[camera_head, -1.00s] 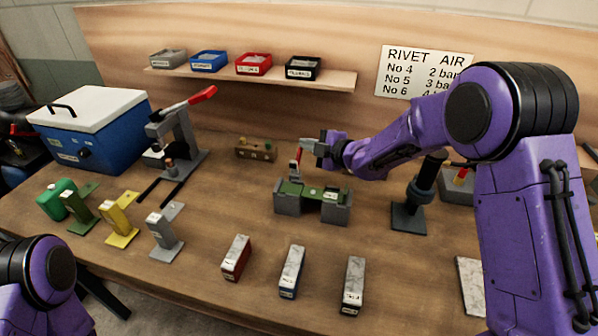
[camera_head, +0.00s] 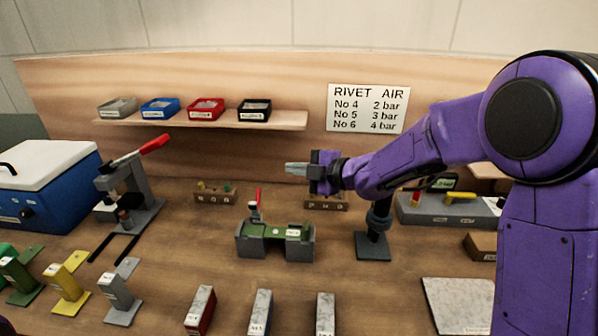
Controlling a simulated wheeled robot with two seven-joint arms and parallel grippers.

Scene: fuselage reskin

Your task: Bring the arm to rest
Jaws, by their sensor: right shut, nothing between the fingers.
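My right arm comes in from the right in the head view, bent at a large purple joint. Its gripper (camera_head: 297,169) points left and is shut with nothing in it. It hangs in the air above and behind the green-and-grey fixture (camera_head: 275,240), apart from it. A small red-handled clamp (camera_head: 256,207) stands upright at the fixture's back left. My left gripper is not in view.
A black stand (camera_head: 373,243) is below my right forearm. A wooden block (camera_head: 215,193) and another (camera_head: 326,201) sit at the back. The red-handled press (camera_head: 133,187) and blue cooler (camera_head: 48,190) stand left. A shelf (camera_head: 285,120) holds bins.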

